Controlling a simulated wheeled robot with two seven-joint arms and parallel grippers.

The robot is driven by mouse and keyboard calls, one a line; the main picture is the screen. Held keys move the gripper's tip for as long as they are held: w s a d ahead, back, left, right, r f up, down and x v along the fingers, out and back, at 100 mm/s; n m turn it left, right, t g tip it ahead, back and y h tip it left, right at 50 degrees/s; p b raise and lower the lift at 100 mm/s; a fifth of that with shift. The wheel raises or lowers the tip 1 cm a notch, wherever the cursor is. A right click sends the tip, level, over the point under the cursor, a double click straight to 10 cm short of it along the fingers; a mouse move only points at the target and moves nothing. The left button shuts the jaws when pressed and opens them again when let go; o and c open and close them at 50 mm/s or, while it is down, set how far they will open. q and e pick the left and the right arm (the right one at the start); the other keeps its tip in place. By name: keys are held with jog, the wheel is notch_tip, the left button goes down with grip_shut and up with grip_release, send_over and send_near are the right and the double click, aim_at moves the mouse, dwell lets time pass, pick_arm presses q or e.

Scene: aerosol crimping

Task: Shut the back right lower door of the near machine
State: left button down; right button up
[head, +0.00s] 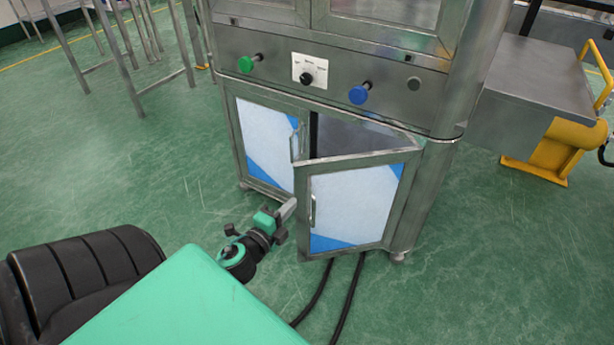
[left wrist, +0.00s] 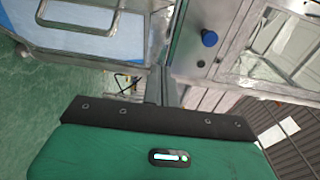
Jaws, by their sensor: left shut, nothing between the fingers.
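The near machine (head: 323,65) is a steel cabinet with two lower doors. Its right lower door (head: 355,205), a steel frame with a white and blue panel and a bar handle, stands ajar. Its left edge is swung out toward me, and a dark gap shows above and behind it. My left gripper (head: 288,209) is shut and empty, its tip just left of the door's free edge; I cannot tell if they touch. In the left wrist view a panel with a handle (left wrist: 92,28) shows at upper left, with the gripper fingers (left wrist: 163,85) in the middle. My right gripper is not in view.
The left lower door (head: 267,140) is closed. Green and blue knobs (head: 358,95) project above the doors. Black cables (head: 347,300) run on the floor below the open door. A steel table with yellow parts (head: 570,140) stands at right. The green floor at left is mostly clear.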

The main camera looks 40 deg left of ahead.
pick_arm(q)
send_near(314, 165)
jog(key=w+d, duration=0.3)
jog(key=shift+w+a, duration=1.5)
jog(key=shift+a, duration=0.1)
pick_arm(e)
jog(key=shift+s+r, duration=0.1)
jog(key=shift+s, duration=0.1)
pick_arm(q)
jog(key=shift+w+a, duration=0.1)
jog(key=shift+a, duration=0.05)
